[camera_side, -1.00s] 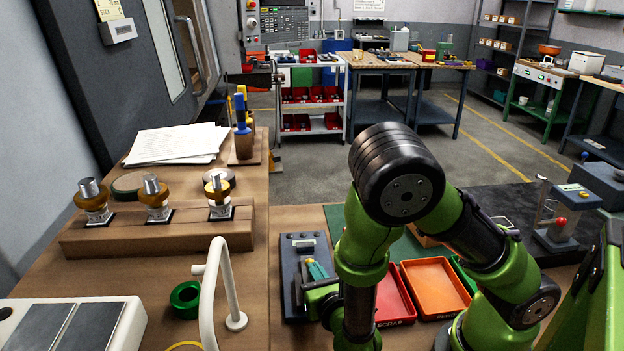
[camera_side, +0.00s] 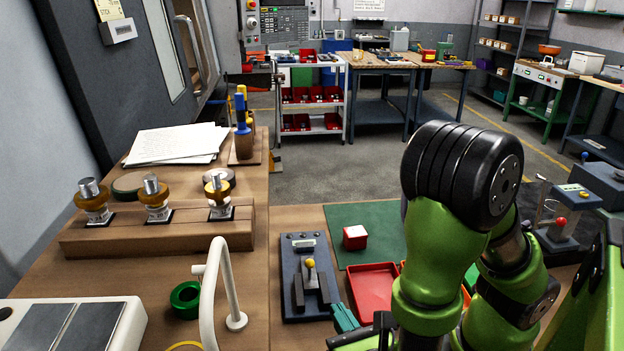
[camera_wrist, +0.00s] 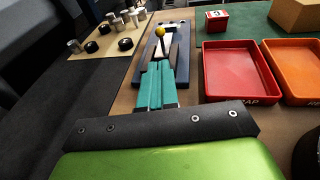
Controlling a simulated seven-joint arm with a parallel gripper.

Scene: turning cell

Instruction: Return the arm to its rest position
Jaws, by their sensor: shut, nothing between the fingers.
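My gripper (camera_side: 342,314) shows in the side view as teal fingers low in the picture, just right of the dark blue fixture's front end. In the wrist view my gripper (camera_wrist: 158,68) has its two teal fingers side by side, shut and empty. The dark blue fixture (camera_side: 294,245) carries a yellow-knobbed lever (camera_side: 310,263). It lies beyond the fingertips in the wrist view (camera_wrist: 180,42). My green arm is bent at the right of the side view and hides part of the bench behind it.
A red tray (camera_side: 373,288) lies right of the fixture, with an orange tray (camera_wrist: 295,72) beside it. A red block with a white top (camera_side: 355,238) sits on the green mat (camera_side: 372,213). At left are a wooden rack (camera_side: 160,232), green ring (camera_side: 186,297) and white curved pipe (camera_side: 212,290).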

